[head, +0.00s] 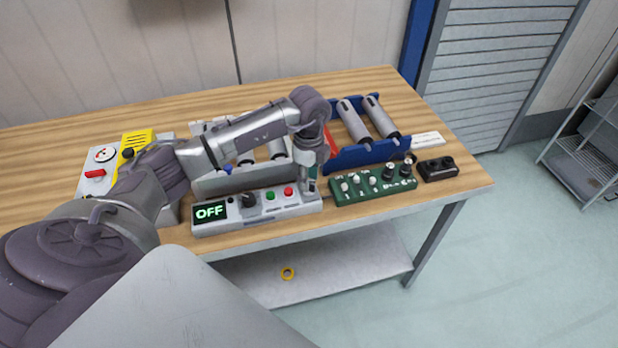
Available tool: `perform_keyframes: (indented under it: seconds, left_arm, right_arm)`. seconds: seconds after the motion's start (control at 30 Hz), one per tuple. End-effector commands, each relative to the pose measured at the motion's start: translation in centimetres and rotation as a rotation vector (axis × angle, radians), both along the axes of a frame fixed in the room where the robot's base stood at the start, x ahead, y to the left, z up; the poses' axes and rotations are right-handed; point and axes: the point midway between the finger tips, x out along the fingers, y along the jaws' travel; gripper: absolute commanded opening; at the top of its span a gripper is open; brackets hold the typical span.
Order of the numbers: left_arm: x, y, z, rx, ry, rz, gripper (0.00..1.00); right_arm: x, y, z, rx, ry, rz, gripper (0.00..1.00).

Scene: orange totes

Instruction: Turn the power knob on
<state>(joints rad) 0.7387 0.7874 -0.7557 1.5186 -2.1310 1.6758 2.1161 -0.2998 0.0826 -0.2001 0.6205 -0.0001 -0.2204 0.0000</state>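A grey control box (260,216) stands at the table's front edge. Its black display (210,211) reads OFF in green letters. My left gripper (310,186) points down at the right end of the grey box, well right of the knob. Its fingers are small and partly hidden, so I cannot tell whether they are open. My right gripper is out of view.
A green box (372,191) with switches and black knobs stands right of the grey box, and a small black box (437,169) beyond it. A blue roller frame (368,154) is behind them. A yellow and grey device (137,139) stands at left.

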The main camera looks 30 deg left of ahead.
Motion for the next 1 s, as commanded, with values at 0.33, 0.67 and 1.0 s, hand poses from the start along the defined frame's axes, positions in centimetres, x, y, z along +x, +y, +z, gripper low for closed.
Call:
perform_keyframes:
  seconds: [0.33, 0.67, 1.0]
  left_arm:
    - [0.0, 0.0, -1.9, -0.001, 0.0, -0.002, 0.36]
    - [0.0, 0.0, -1.9, -0.001, -0.001, -0.002, 0.08]
    - [0.0, 0.0, -1.9, -0.001, -0.001, -0.008, 0.0]
  right_arm:
    - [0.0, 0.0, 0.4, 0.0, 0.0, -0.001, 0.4]
    - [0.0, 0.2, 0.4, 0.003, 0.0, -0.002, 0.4]
    - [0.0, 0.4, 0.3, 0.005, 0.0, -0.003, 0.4]
